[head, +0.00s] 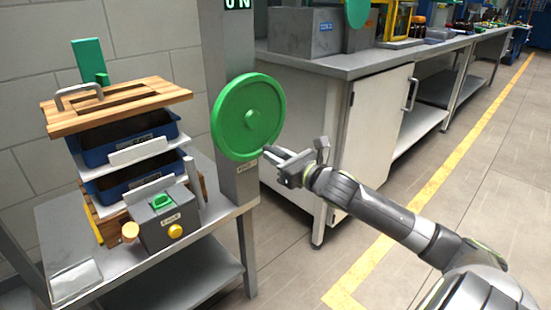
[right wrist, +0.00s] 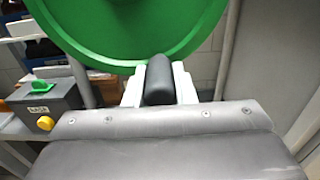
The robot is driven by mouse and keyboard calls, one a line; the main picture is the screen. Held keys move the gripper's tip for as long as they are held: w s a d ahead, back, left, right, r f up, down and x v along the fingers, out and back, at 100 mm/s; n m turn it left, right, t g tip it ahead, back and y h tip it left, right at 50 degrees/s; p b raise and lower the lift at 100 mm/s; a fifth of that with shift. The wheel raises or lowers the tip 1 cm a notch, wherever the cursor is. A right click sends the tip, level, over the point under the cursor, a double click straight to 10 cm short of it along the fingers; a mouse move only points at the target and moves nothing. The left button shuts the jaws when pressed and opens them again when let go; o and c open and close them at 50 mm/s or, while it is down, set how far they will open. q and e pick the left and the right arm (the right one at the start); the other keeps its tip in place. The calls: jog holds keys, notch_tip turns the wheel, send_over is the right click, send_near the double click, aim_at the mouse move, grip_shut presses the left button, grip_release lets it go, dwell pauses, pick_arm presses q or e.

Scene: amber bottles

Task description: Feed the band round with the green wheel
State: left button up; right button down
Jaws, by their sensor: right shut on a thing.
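The green wheel (head: 240,128) is a large round disc on the front of a grey post, with a small hub near its middle. My right gripper (head: 276,154) is at the lower right of its rim. In the right wrist view, the green wheel (right wrist: 130,30) fills the top. There a dark rounded grip (right wrist: 160,82) stands between the pale fingers of my right gripper (right wrist: 160,88), which is shut on it. The fingers hide where this grip meets the wheel. My left gripper is not in view. I cannot make out the band.
A metal table (head: 225,207) left of the post holds blue trays (head: 120,136) under a wooden board (head: 150,95), and a grey box (head: 165,222) with green and yellow buttons. A white cabinet (head: 372,140) stands behind my right arm. The floor at right is clear.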

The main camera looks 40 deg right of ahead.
jog(key=shift+d, duration=0.1)
dwell(0.3)
jog(key=c, duration=1.2)
grip_release()
